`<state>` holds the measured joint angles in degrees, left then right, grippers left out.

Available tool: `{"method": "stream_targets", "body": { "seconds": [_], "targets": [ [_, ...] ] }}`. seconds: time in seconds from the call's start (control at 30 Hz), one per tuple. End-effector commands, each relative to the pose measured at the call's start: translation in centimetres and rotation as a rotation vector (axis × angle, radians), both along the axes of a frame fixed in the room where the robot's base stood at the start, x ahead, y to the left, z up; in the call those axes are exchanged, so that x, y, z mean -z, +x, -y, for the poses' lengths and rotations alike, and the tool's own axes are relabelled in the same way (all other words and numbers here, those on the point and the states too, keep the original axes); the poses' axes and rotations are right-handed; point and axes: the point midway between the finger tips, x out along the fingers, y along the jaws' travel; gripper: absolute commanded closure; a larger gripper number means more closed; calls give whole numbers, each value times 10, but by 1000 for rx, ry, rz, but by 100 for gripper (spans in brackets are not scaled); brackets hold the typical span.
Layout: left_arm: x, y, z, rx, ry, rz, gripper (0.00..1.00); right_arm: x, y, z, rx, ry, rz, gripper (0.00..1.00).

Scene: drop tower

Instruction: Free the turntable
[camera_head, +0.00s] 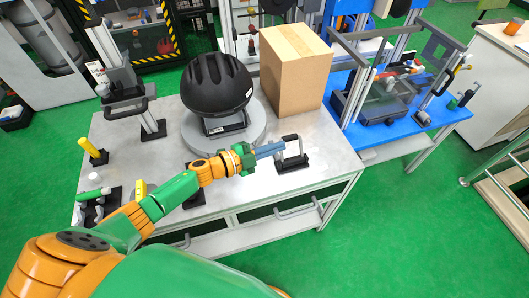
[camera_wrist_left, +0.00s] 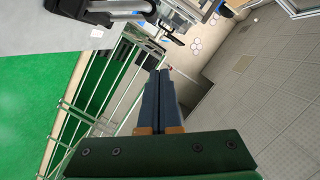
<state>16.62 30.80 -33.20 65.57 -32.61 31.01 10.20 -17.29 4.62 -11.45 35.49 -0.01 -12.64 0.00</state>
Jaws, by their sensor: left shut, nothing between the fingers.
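The turntable (camera_head: 258,124) is a round grey disc on the metal table, with a black helmet (camera_head: 215,85) on a small stand on top of it. A clamp with a black base and a looped handle (camera_head: 303,159) stands at the table's right front, near the disc. My left gripper (camera_head: 283,147) reaches in front of the turntable, its blue fingers shut and empty beside the clamp. I cannot tell whether they touch it. In the left wrist view the fingers (camera_wrist_left: 159,75) are together, and a black clamp part (camera_wrist_left: 105,8) shows at the top left. My right gripper is out of view.
A cardboard box (camera_head: 295,75) stands behind right of the turntable. Another clamp (camera_head: 152,128) stands at its left. Yellow and green handled pieces (camera_head: 92,150) are at the table's left edge. A blue bench (camera_head: 410,122) with fixtures adjoins on the right.

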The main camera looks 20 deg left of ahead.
Motion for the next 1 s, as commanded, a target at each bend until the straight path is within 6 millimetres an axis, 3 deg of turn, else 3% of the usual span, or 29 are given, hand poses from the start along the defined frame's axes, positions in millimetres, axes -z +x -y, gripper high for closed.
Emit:
{"method": "stream_targets", "body": {
  "seconds": [0.1, 0.33, 0.87, 1.0],
  "targets": [
    [-3, -19, -18, 0, 3, -2, 100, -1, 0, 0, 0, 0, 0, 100],
    [-7, -37, -35, 1, 1, 0, 100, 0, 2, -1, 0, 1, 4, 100],
    [-9, -37, -35, -18, -8, -2, 100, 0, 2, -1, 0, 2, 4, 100],
    [-9, -28, -31, -289, -108, -89, 100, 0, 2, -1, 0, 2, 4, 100]
  ]
}}
